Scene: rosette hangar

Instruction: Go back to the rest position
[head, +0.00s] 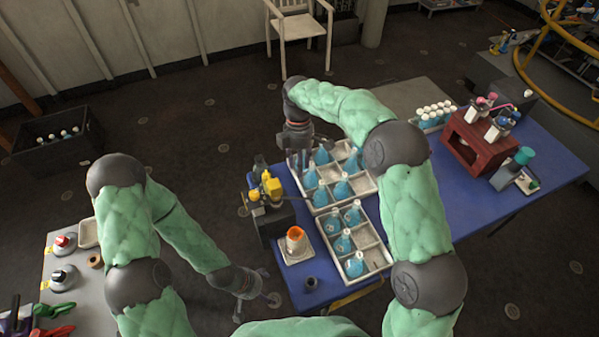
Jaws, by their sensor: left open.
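My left gripper (256,302) is at the lower middle of the head view, at the end of my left arm. Its fingers are spread and nothing shows between them. It hangs beside the near left edge of the blue table (480,205), over the dark floor. My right gripper (300,160) points down at the far left end of the white compartment crates, close to the blue-filled bottles there. Its fingertips are small and partly lost against the crate, so I cannot tell whether they are open or shut.
Two white crates (378,258) hold several blue bottles. An orange-topped cup (295,238) stands on a small tray, near a yellow-and-black device (268,190). A dark red rack (478,140) stands farther right. A grey table (62,318) is at left, a black crate (57,138) beyond.

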